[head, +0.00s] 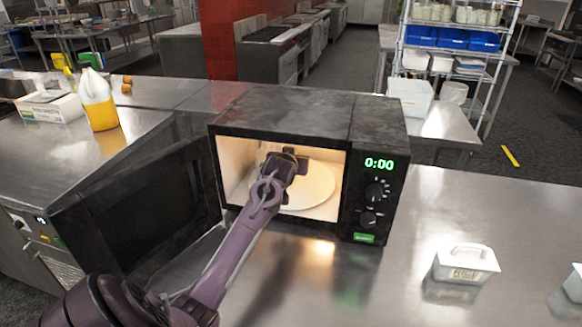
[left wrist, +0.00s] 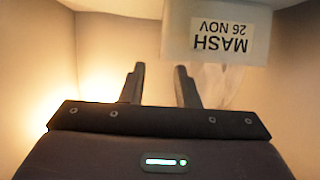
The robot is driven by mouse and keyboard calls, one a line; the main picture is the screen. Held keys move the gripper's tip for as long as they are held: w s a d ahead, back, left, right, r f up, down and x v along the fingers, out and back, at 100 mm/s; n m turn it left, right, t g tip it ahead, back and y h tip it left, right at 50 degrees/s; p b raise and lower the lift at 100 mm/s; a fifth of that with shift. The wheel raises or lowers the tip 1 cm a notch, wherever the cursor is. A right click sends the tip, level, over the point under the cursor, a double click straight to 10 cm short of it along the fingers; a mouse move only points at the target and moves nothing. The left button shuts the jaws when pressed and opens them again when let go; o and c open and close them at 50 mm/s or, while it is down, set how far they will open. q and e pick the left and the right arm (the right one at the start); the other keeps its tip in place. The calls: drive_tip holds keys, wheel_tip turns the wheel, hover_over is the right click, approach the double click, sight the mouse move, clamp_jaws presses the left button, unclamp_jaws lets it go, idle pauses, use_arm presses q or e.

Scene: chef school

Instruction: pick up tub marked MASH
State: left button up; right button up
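The white tub marked MASH (left wrist: 245,12) shows at the top of the left wrist view. Its label reads "MASH 26 NOV" upside down in that picture. In the head view the tub cannot be made out behind my gripper. My left gripper (left wrist: 160,68) is inside the lit microwave (head: 380,130), and it also shows in the head view (head: 288,163). Its fingers are apart with nothing between them, and the tub lies beyond their tips, slightly right in the wrist view. My right gripper is not in view.
The microwave door (head: 140,210) hangs open to the left. A pale turntable (head: 318,190) lies inside. A white lidded tub (head: 465,263) stands on the counter at right, and another (head: 573,284) at the right edge. The counter before the microwave is clear.

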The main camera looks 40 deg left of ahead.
use_arm(q)
drive_tip(key=b+x, duration=0.2)
drive_tip(key=x, duration=0.1)
drive_tip(key=shift+w+a+f+b, duration=0.1)
drive_tip(key=shift+w+f+b, duration=0.15)
drive_tip(key=shift+f+b, duration=0.05)
drive_tip(key=shift+w+a+b, duration=0.3)
drive_tip(key=shift+w, duration=0.05)
clamp_jaws()
